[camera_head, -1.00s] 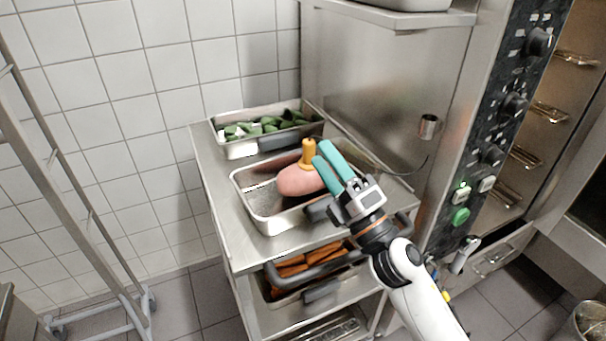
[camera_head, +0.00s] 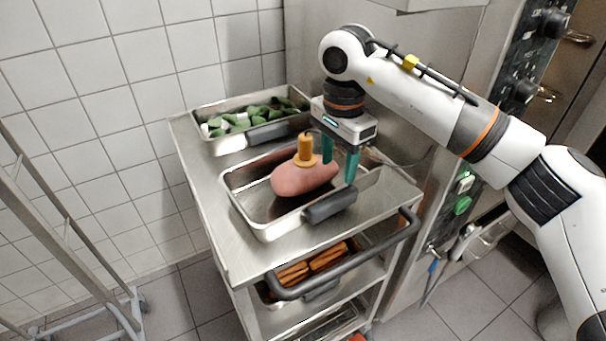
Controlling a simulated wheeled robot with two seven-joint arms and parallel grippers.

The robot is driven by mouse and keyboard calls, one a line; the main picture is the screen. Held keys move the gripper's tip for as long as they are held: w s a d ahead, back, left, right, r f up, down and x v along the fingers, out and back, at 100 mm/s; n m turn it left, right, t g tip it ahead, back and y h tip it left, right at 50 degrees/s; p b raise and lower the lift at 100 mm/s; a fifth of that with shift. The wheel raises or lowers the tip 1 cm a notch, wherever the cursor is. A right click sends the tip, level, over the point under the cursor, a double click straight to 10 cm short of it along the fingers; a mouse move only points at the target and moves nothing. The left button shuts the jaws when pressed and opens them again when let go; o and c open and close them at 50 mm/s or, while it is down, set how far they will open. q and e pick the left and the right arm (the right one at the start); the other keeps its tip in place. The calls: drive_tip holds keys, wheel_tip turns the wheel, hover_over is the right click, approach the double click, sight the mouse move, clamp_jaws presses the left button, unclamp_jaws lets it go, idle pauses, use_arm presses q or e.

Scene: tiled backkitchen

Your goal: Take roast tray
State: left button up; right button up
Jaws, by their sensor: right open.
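The roast tray (camera_head: 244,219) is a shallow metal pan on the top of a steel cart. It holds a pink roast (camera_head: 292,182) with an orange-yellow bone-like end (camera_head: 305,151) standing up. A dark handle (camera_head: 331,205) is on its near side. My right gripper (camera_head: 339,172) is open and points down over the right part of the tray, just right of the roast. Its two teal fingers are apart, with nothing visible held between them. Contact with the tray or roast cannot be told. My left gripper is not in view.
A second metal tray (camera_head: 206,142) with green pieces stands behind on the cart top (camera_head: 205,192). A lower tray holds orange-brown pieces (camera_head: 326,257). A dark cart handle (camera_head: 372,257) curves at the front right. An oven panel is right; a metal rack (camera_head: 65,225) is left.

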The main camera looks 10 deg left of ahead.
sight(333, 196)
wheel_tip(333, 196, down, 5)
drive_tip(key=shift+p, duration=0.35)
drive_tip(key=shift+s+a+f+p, duration=0.15)
drive_tip(key=shift+f+p, duration=0.65)
drive_tip(key=shift+f, duration=1.95)
clamp_jaws()
drive_tip(key=shift+r, duration=0.15)
